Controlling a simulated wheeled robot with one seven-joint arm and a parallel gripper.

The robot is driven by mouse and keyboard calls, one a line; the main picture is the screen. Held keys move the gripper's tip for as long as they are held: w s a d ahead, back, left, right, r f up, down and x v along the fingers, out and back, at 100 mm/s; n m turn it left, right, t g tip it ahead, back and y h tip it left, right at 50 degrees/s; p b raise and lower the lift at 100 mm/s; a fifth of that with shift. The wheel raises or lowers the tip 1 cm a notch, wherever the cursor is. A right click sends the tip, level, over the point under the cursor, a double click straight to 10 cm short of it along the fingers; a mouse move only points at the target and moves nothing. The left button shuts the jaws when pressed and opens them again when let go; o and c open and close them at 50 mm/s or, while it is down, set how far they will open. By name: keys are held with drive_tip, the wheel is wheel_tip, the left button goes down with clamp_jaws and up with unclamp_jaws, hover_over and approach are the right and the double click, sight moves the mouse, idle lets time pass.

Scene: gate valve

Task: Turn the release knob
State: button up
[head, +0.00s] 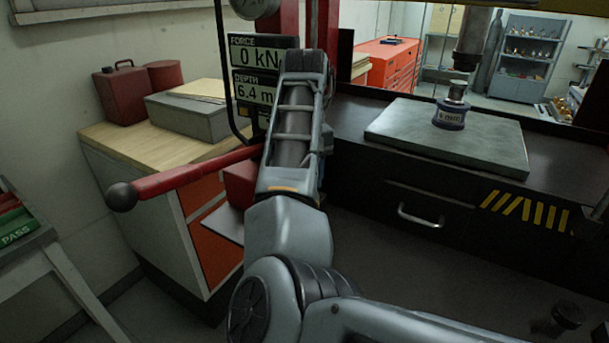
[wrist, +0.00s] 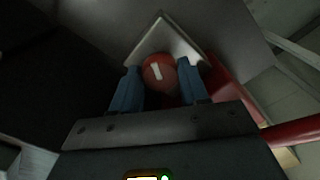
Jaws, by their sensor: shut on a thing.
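The release knob (wrist: 158,72) is round and red with a white bar mark. In the wrist view it sits between the two blue fingers of my gripper (wrist: 158,80), which is shut on it. In the head view my arm hides the knob and the fingers. A red pump body (head: 239,183) shows beside my arm, above a grey plate (head: 226,224). A display (head: 262,78) behind my arm reads force 0 kN and a depth that starts with 6.4.
A red lever with a dark ball end (head: 121,196) sticks out to the left of my arm. A wooden-topped cabinet (head: 112,141) stands at the left. On the right, a grey plate (head: 395,146) on the dark bench bears a small labelled part (head: 450,115) under a press ram (head: 472,42).

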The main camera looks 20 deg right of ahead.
drive_tip(key=shift+n, duration=0.5)
idle(0.3)
drive_tip(key=o, duration=1.1)
drive_tip(key=shift+c, duration=0.2)
drive_tip(key=shift+r, duration=3.95)
